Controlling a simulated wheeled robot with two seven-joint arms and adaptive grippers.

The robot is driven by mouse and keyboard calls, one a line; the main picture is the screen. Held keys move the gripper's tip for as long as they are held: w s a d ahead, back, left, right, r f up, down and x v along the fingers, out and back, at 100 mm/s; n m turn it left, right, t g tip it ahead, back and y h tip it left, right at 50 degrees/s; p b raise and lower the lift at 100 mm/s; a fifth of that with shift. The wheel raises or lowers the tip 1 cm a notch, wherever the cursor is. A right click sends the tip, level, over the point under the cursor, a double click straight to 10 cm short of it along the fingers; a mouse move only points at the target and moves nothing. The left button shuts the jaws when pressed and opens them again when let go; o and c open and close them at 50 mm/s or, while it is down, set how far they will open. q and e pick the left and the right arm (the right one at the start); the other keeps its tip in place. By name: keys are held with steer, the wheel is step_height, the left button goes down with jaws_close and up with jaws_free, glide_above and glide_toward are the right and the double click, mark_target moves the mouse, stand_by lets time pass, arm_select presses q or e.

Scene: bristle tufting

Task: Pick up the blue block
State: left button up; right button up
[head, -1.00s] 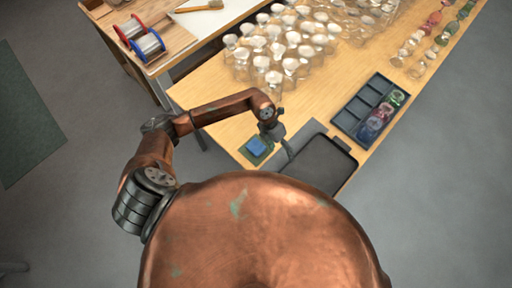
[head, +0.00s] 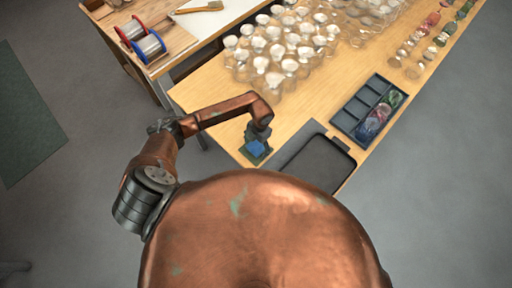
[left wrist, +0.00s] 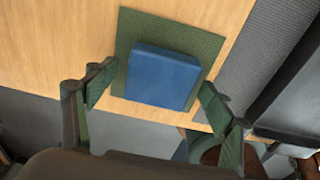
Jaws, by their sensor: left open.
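The blue block (head: 256,148) lies on a small green mat (head: 250,158) near the table's front left corner. In the left wrist view the blue block (left wrist: 162,77) sits on the green mat (left wrist: 206,42), between and beyond the fingers. My left gripper (head: 257,138) is over the block in the head view. In the left wrist view my left gripper (left wrist: 158,94) is open and empty, with one finger on each side of the block and apart from it. My right gripper is not in view.
A black tray (head: 318,162) on a grey mat (head: 293,146) lies right of the block. A dark compartment box (head: 348,117) with coloured things stands farther right. Several white-topped glass jars (head: 262,64) fill the table behind. Two wire spools (head: 150,46) sit on another bench.

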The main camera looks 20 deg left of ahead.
arm_select(q)
steer(key=shift+c, duration=0.3)
steer(key=c, duration=1.2)
steer(key=shift+r, duration=0.4)
steer(key=d+r, duration=0.1)
steer(key=r, duration=0.1)
steer(key=w+d+r+b, duration=0.1)
steer(key=r, duration=0.2)
steer(key=w+d+r+b, duration=0.1)
steer(key=d+r, duration=0.1)
steer(key=shift+d+r, duration=0.1)
steer(key=shift+r, duration=0.05)
steer(key=w+d+r, duration=0.1)
steer(key=d, duration=0.2)
steer(key=w+d+r+b, duration=0.1)
steer(key=d+r, duration=0.1)
steer(key=d, duration=0.1)
steer(key=w+d+r+b, duration=0.1)
steer(key=d, duration=0.1)
steer(key=shift+w+d+r, duration=0.2)
steer(key=shift+d+r, duration=0.2)
steer(key=o, duration=0.6)
steer(key=shift+c, duration=0.2)
steer(key=c, duration=0.4)
